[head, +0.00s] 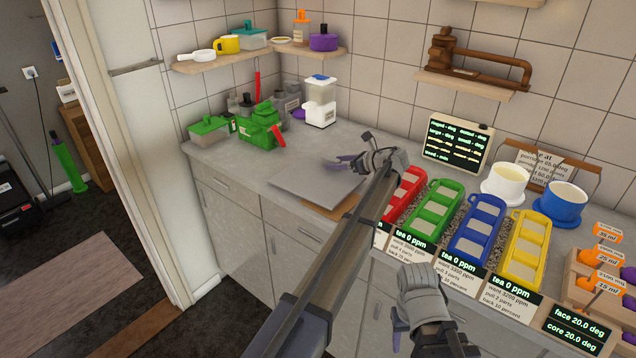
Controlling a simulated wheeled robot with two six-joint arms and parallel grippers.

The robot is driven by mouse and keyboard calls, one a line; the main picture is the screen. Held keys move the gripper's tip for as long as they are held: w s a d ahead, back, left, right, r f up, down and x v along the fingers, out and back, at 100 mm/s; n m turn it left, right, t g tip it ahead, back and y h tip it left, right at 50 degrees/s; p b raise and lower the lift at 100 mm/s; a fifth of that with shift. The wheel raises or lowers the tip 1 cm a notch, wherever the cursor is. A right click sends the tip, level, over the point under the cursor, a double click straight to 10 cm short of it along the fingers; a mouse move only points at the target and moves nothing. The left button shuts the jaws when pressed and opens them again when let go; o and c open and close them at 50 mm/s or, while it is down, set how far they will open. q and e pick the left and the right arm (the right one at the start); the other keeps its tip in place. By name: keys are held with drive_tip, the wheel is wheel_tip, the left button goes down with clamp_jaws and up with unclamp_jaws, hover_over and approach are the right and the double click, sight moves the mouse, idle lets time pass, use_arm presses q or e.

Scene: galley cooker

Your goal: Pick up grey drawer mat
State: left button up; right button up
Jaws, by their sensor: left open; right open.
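The grey drawer mat (312,181) appears as a flat grey sheet on the worktop in the head view, left of the red tray. A brown board edge shows under its front side. My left gripper (352,151) is open, over the mat's back right corner, with its purple fingers spread. I cannot tell whether the fingers touch the mat. My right gripper (418,310) is low in the picture, in front of the counter and away from the mat. It is open and I see nothing in it.
Red (405,193), green (434,210), blue (478,229) and yellow (527,245) trays line the counter to the right. A green machine (260,125) and a white-based blender (320,102) stand behind the mat.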

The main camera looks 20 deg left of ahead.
use_arm(q)
clamp_jaws()
idle(0.5)
